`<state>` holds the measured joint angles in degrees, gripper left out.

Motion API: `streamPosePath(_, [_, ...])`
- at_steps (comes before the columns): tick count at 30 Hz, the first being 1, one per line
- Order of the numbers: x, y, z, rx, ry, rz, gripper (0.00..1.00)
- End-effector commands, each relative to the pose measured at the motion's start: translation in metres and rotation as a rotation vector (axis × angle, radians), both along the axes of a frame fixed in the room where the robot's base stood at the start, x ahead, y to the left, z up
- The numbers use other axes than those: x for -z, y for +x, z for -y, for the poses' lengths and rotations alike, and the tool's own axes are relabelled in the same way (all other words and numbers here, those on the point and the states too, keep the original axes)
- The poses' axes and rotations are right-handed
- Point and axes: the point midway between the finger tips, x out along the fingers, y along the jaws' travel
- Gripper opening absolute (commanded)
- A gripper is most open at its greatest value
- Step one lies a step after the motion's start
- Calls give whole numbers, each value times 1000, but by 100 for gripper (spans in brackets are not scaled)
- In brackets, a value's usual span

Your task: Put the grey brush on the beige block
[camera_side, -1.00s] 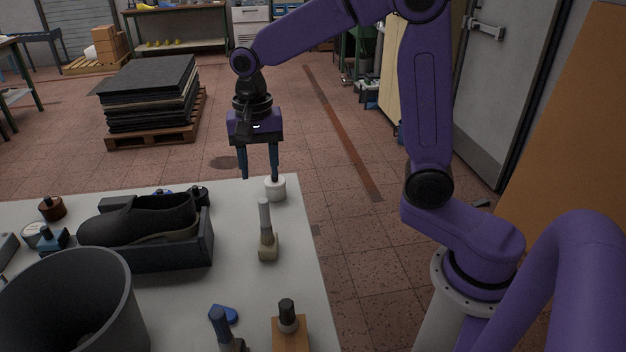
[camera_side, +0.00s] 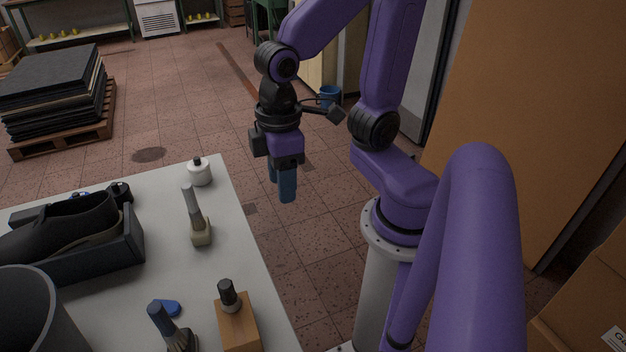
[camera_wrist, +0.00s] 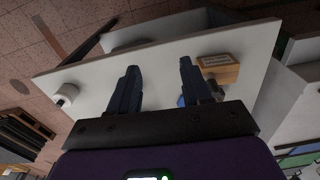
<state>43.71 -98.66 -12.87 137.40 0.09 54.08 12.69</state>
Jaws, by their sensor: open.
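A second brush with a blue-grey handle (camera_side: 172,328) and dark bristles stands nearer the camera. A tan block (camera_side: 240,325) sits near the table's right edge with a black-capped item (camera_side: 229,294) on it; the block also shows in the wrist view (camera_wrist: 224,74), beyond the right finger. My gripper (camera_side: 281,190) is open and empty, pointing down and right of the grey-handled brush. The wrist view shows its fingers (camera_wrist: 160,65) apart with nothing between them. I cannot make out the grey-handled brush there.
A white pot with a black knob (camera_side: 200,174) stands at the table's far corner. A dark shoe (camera_side: 62,225) in a tray and a large grey bin (camera_side: 30,320) fill the left. Floor lies right of the table.

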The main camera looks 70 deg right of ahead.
Motion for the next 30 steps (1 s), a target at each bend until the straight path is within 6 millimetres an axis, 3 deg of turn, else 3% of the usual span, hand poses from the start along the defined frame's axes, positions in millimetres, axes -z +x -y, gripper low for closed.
streamPosePath(3, [5,-26,10,-175,1,4,48])
streamPosePath(9, [9,-47,19,-340,3,9,48])
streamPosePath(30, [10,-49,20,-362,2,8,48])
